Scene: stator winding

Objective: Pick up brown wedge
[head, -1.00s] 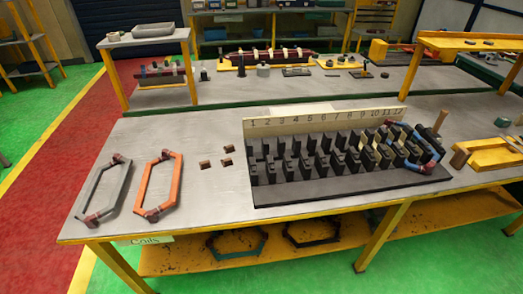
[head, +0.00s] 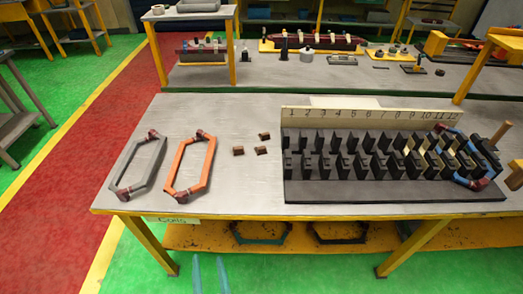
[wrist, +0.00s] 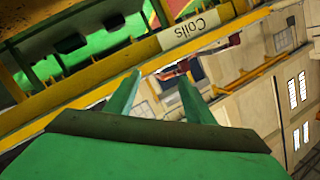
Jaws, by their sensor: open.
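Several small brown wedges (head: 261,150) lie loose on the grey table between the orange coil and the black slotted stator block; another brown wedge (head: 238,151) is at the left of the group and one (head: 264,135) is a little farther back. My gripper (head: 209,262) shows only as light fingertips at the bottom of the head view, in front of and below the table edge. In the wrist view my gripper (wrist: 160,82) has two green fingers apart, with nothing between them. The wedges are not seen in the wrist view.
The grey coil (head: 138,165) and orange coil (head: 190,165) lie left of the wedges. The stator block (head: 390,192) with a numbered board stands to the right. The yellow-edged table (head: 240,199) has clear room in front of the wedges. Dark coils lie on the lower shelf.

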